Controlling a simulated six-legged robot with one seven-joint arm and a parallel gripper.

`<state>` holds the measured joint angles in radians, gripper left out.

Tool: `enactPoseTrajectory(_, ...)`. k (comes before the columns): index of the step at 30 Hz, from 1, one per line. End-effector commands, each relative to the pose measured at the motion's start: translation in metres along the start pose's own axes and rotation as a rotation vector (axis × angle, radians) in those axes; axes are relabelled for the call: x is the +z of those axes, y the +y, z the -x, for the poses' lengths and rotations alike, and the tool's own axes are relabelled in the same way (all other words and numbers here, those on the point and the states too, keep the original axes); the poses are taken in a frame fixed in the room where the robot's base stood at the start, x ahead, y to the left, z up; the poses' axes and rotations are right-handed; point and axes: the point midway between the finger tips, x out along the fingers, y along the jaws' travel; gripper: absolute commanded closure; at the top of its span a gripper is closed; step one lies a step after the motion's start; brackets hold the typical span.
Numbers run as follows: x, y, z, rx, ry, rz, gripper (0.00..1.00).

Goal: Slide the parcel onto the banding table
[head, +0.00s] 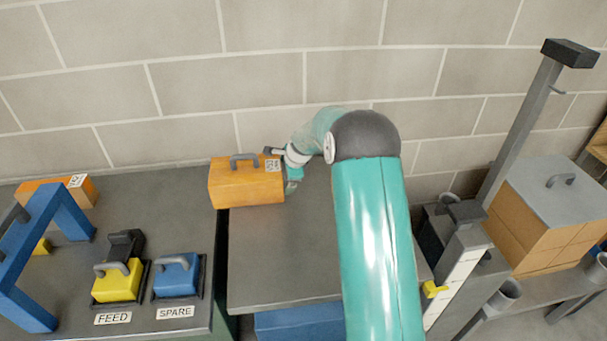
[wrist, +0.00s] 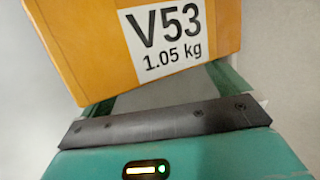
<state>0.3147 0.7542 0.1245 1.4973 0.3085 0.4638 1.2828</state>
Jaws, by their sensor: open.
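The orange parcel (head: 245,187), with a grey handle on top, sits upright at the back left of the bare grey middle table (head: 285,255). Its left edge reaches over the narrow gap towards the grey left table with the blue arch (head: 150,225); I cannot tell which surface is the banding table. My gripper (head: 285,170) is at the parcel's right end, open. In the wrist view the parcel (wrist: 90,55) shows a white label, "V53 1.05 kg", close ahead of my gripper (wrist: 165,88). The green fingers show partly; I cannot tell whether they touch the parcel.
Another orange box (head: 84,190) lies at the left table's back, near a blue arch (head: 70,210). Yellow FEED (head: 117,287) and blue SPARE (head: 176,280) blocks stand at its front. A block wall (head: 270,75) closes the back. A grey post (head: 520,125) and carton (head: 540,235) stand right.

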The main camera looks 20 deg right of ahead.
Motion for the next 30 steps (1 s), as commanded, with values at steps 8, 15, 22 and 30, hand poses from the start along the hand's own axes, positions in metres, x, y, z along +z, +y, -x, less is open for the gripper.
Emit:
enactPoseTrajectory(8,0.004,0.001,-0.001,0.001,-0.002,0.001,0.00)
enactPoseTrajectory(15,-0.004,0.000,0.001,0.001,0.000,-0.001,0.00)
enactPoseTrajectory(22,-0.017,0.000,0.004,0.001,0.000,-0.001,0.00)
enactPoseTrajectory(30,-0.027,0.000,0.006,0.001,-0.001,0.000,0.00)
